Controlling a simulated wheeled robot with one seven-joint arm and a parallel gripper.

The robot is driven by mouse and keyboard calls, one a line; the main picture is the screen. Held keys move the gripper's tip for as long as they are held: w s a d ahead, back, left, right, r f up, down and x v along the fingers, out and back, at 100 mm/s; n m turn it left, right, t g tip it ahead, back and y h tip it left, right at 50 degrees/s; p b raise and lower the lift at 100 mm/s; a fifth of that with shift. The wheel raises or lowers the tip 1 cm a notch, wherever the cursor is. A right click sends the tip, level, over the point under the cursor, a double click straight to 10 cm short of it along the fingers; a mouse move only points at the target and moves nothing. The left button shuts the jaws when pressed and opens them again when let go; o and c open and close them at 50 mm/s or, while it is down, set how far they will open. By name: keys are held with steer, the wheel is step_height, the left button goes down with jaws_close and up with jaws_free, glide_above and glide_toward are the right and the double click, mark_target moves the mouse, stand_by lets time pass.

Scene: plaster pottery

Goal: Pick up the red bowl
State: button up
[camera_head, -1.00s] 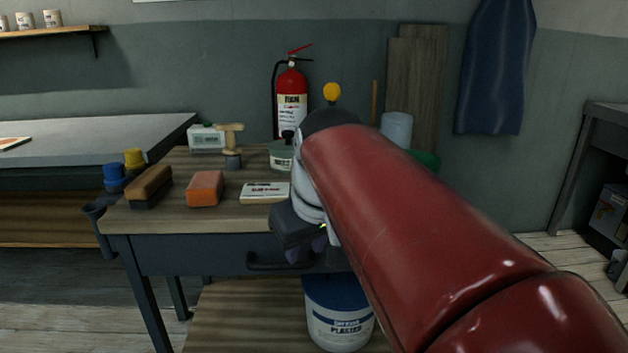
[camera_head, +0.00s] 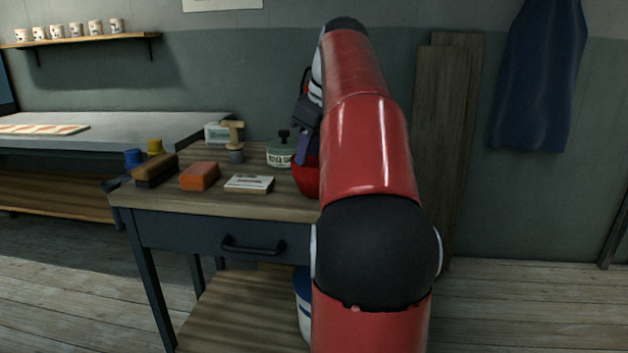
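The red bowl (camera_head: 306,180) stands on the wooden top of the work table (camera_head: 275,205). Only its left part shows, as my red arm hides the rest. My gripper (camera_head: 303,154) points down with its purple fingers at or just above the bowl's rim. Whether the fingers touch the bowl, and how far apart they are, is not clear from this side.
A green-labelled jar (camera_head: 280,154) stands close left of the bowl. A white box (camera_head: 249,184), an orange sponge (camera_head: 199,176) and a brush (camera_head: 155,170) lie further left. A plaster bucket (camera_head: 302,300) is below, partly hidden.

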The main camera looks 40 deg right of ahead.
mark_target(304, 167)
steer(key=x, duration=0.2)
steer(key=b+x, duration=0.1)
steer(key=x, duration=0.1)
steer(key=shift+s+a+f, duration=0.1)
steer(key=shift+a+f, duration=0.1)
steer(key=shift+f, duration=0.1)
jaws_close()
